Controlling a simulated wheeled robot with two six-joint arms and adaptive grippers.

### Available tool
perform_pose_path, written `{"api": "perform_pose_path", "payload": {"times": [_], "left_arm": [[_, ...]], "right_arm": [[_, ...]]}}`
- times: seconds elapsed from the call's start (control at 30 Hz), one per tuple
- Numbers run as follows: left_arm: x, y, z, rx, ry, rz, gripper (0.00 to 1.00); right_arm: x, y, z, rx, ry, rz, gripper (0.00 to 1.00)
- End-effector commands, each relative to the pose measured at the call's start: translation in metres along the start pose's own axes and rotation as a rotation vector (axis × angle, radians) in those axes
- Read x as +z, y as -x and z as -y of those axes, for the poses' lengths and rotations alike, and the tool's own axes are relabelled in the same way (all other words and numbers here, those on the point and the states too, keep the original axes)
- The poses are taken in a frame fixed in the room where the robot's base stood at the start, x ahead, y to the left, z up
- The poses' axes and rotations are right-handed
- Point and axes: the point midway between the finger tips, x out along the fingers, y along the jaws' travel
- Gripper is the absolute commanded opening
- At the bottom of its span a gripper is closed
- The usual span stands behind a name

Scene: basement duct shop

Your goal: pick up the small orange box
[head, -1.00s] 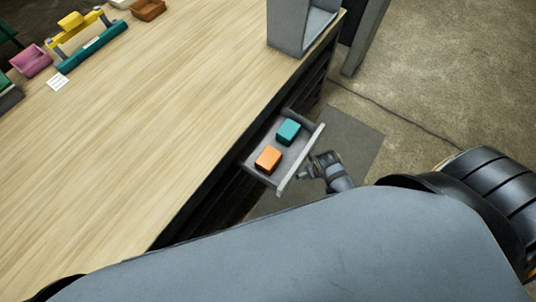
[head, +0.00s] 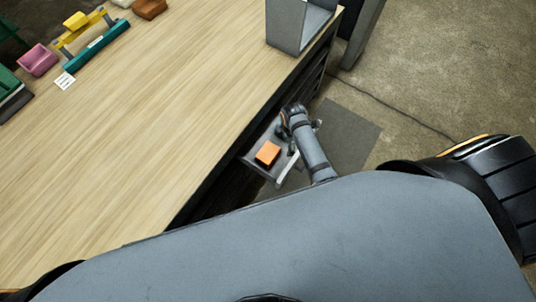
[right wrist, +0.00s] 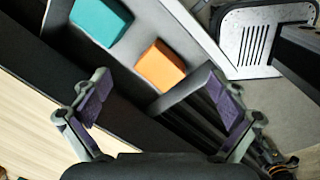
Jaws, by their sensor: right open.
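The small orange box (head: 268,153) lies in an open grey drawer (head: 254,166) under the workbench's edge. In the right wrist view the orange box (right wrist: 160,65) lies on the drawer floor, ahead of the fingertips. A teal box (right wrist: 101,20) lies beside it in the drawer; in the head view my right arm hides it. My right gripper (head: 290,118) is over the drawer, beyond the orange box. In the right wrist view the right gripper (right wrist: 158,98) is open and empty, fingers wide apart. My left gripper is not in view.
The wooden workbench top (head: 150,110) is mostly clear. At its far left stand a pink bin (head: 37,60) and a teal and yellow rack (head: 97,50). A grey open-sided box (head: 292,25) stands at the bench's far right edge. Concrete floor is right of the drawer.

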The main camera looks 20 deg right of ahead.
Motion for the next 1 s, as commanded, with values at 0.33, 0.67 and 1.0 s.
{"api": "perform_pose_path", "payload": {"times": [0.33,0.67,1.0], "left_arm": [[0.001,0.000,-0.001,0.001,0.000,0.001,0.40],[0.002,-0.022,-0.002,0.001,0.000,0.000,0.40],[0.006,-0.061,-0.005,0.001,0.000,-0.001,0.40]], "right_arm": [[-0.079,-0.051,-0.015,-0.095,0.820,-0.068,0.97],[-0.082,-0.073,-0.011,-0.099,0.856,-0.071,0.97],[-0.082,-0.107,-0.007,-0.099,0.855,-0.072,0.97]]}}
